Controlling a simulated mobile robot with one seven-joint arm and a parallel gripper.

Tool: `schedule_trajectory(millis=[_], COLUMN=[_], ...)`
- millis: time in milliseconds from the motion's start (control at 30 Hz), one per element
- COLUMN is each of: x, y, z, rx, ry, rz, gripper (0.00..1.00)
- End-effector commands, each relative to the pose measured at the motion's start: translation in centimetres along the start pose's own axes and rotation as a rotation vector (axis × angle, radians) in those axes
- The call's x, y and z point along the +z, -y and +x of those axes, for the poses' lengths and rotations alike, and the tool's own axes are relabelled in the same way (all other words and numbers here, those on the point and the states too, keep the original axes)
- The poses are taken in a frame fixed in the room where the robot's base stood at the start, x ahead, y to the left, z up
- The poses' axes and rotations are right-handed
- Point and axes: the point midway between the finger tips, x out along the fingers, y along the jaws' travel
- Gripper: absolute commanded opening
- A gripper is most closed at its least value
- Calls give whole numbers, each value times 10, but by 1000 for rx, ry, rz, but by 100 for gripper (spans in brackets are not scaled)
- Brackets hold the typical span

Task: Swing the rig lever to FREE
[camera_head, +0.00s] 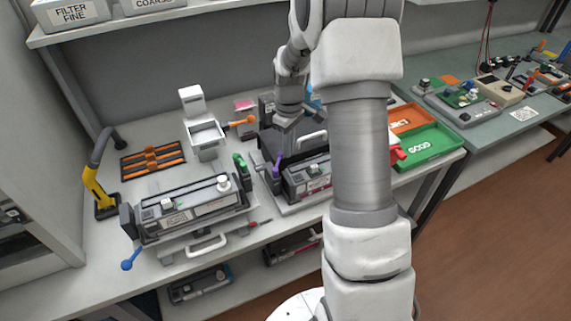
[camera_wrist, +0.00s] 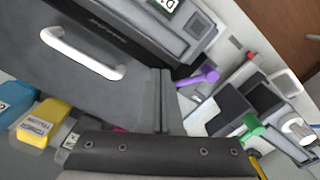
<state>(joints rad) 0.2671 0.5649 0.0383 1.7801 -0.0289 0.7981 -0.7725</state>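Several coloured levers show, and I cannot read which is marked FREE. A purple lever (camera_head: 277,165) stands at the left end of the right-hand rig (camera_head: 292,205); it also shows in the wrist view (camera_wrist: 198,77). A green lever (camera_head: 240,163) stands between the two rigs and also shows in the wrist view (camera_wrist: 252,130). A blue-knobbed lever (camera_head: 131,259) sticks out at the left rig's front left. My gripper (camera_head: 288,122) is above the dark lidded box behind the purple lever.
The dark box's lid has a pale handle (camera_wrist: 82,53). A cartridge (camera_head: 190,210) lies on the left rig. An orange-ended lever (camera_head: 243,121) is by the white stand (camera_head: 206,138). The green tray (camera_head: 428,145) is at the right. My arm hides part of the bench.

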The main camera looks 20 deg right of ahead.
Motion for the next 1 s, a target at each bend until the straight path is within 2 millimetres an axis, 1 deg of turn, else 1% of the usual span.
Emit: schedule_trajectory(millis=[367,700,1000], x=[-2,-12,-12], y=[0,1,2], z=[0,-1,0], rx=[1,1,1], ry=[-1,-2,-1], rz=[0,0,0], gripper=[0,0,0])
